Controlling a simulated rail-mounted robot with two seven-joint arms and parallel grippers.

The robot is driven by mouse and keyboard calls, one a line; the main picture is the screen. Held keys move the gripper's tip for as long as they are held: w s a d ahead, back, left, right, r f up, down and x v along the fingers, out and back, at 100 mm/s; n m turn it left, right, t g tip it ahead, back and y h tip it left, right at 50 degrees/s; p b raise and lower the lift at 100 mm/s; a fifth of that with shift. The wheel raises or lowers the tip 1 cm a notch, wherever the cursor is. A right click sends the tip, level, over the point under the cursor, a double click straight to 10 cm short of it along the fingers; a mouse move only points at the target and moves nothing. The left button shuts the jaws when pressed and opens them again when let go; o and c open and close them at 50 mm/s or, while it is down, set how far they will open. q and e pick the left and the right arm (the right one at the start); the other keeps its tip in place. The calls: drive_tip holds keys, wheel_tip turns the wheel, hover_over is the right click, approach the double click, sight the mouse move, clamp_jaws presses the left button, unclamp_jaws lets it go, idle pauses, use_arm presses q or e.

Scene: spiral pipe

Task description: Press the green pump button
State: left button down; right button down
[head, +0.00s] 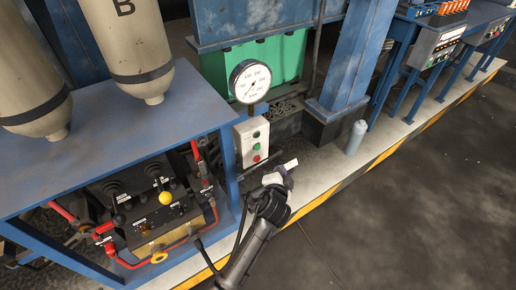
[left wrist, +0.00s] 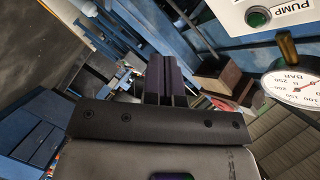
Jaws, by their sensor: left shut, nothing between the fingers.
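In the left wrist view, a green button (left wrist: 258,17) with a dark rim sits beside the word PUMP at the top right. My left gripper (head: 291,163) is to the right of the box in the head view, apart from it. In the left wrist view its two dark fingers (left wrist: 165,78) are together and empty, pointing away from the button. My right gripper is in neither view.
The pressure gauge (head: 250,81) stands just above the box. A blue bench (head: 130,130) with tanks, levers and red hoses is at the left. A grey-blue cylinder (head: 356,137) stands on the walkway at the right. The dark floor (head: 410,210) at the right is clear.

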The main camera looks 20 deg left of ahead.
sight(257, 148)
use_arm(q)
drive_tip(key=shift+w+a, duration=0.1)
drive_tip(key=shift+a, duration=0.05)
drive_tip(key=w+a, duration=0.4)
drive_tip(key=a, duration=0.3)
drive_tip(key=shift+w+b, duration=0.3)
idle(0.9)
idle(0.9)
drive_tip(key=shift+a, duration=0.2)
drive_tip(key=shift+w+a, duration=0.2)
drive_tip(key=shift+a, duration=0.05)
idle(0.4)
